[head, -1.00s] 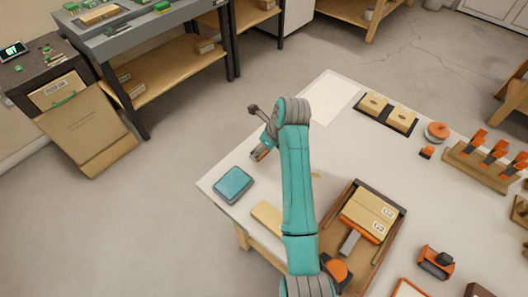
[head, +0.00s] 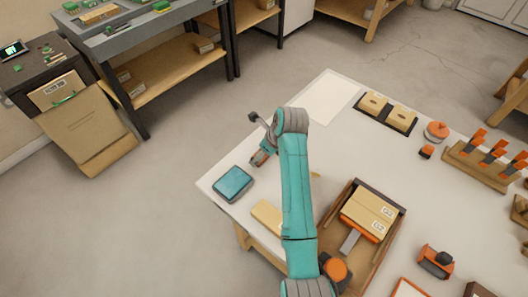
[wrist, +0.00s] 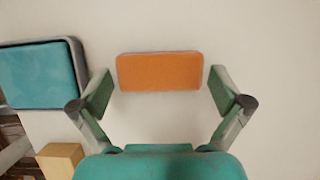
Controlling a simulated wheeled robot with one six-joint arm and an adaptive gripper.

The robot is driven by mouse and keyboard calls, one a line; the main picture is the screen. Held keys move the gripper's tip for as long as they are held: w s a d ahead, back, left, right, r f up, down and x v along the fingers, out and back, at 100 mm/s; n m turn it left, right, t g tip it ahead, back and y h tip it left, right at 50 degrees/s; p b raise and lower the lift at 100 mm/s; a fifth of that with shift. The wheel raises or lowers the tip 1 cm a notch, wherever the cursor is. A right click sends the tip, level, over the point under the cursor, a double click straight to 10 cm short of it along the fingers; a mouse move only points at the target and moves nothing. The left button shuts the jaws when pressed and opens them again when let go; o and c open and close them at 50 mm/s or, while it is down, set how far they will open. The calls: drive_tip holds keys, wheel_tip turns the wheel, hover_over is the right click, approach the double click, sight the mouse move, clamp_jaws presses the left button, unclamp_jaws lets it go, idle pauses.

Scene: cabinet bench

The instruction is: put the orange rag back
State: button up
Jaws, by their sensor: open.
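The orange rag (wrist: 160,72) is a flat, folded rectangle on the white bench top in the wrist view. My gripper (wrist: 160,88) is open, with one finger to the left of the rag and one to the right. A small gap shows on each side, and the rag looks apart from both fingers. In the head view my gripper (head: 259,160) is low over the bench near its left edge, and the rag is mostly hidden there by the gripper and arm.
A teal pad in a grey tray (head: 233,184) lies left of my gripper; it also shows in the wrist view (wrist: 38,80). A tan block (head: 267,214) lies nearer. A wooden tray with boxes (head: 352,262) stands right of my arm. A white sheet (head: 326,97) lies at the back.

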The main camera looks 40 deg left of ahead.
drive_tip(key=v, duration=1.2)
drive_tip(key=shift+r, duration=0.2)
